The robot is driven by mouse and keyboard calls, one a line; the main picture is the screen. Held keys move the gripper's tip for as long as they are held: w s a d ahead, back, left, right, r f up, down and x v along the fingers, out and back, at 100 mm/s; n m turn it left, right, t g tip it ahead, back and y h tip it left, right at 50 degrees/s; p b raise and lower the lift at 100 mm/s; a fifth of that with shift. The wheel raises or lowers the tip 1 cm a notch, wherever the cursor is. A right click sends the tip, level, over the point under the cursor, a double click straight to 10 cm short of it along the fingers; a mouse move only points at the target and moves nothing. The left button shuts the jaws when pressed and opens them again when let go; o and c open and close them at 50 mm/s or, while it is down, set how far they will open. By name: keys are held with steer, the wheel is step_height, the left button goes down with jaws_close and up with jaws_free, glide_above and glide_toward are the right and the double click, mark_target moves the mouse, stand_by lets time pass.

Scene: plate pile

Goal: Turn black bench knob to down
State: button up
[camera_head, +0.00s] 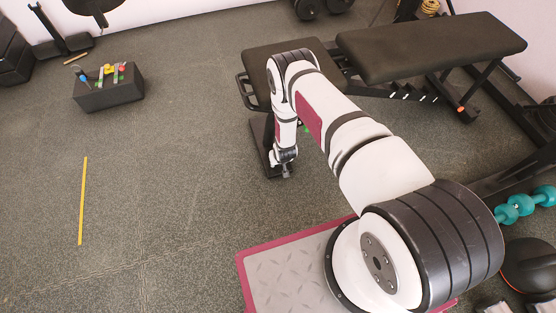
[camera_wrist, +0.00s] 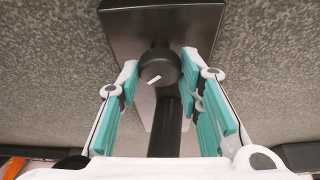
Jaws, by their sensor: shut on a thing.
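The black bench knob (camera_wrist: 160,64) is a round dark cap with a short white mark, in the upper middle of the wrist view. In the head view my gripper (camera_head: 284,171) is low beside the bench's dark base plate (camera_head: 262,150), under the front of the black seat (camera_head: 257,72). The knob is hidden there.
The long bench pad (camera_head: 432,45) extends to the upper right. A maroon-edged grey step platform (camera_head: 275,275) lies in front. Teal dumbbells (camera_head: 522,206) are at right. A dark box with coloured items (camera_head: 108,90) stands at left, near a yellow strip (camera_head: 83,200). The left floor is mostly clear.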

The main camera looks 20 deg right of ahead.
steer(key=n+y+b, duration=0.1)
steer(key=n, duration=0.1)
steer(key=n+b, duration=0.1)
steer(key=n, duration=0.1)
steer(key=shift+d+f+y, duration=0.1)
steer(key=shift+d+y, duration=0.05)
steer(key=shift+y, duration=0.25)
steer(key=shift+n+g+y+b, duration=0.25)
steer(key=shift+n+g+y, duration=0.1)
steer(key=shift+n, duration=0.85)
steer(key=shift+n+g+y+b, duration=0.25)
steer(key=shift+n+y, duration=0.1)
steer(key=shift+n, duration=0.85)
steer(key=o, duration=1.1)
steer(key=v, duration=1.2)
steer(key=shift+w, duration=0.1)
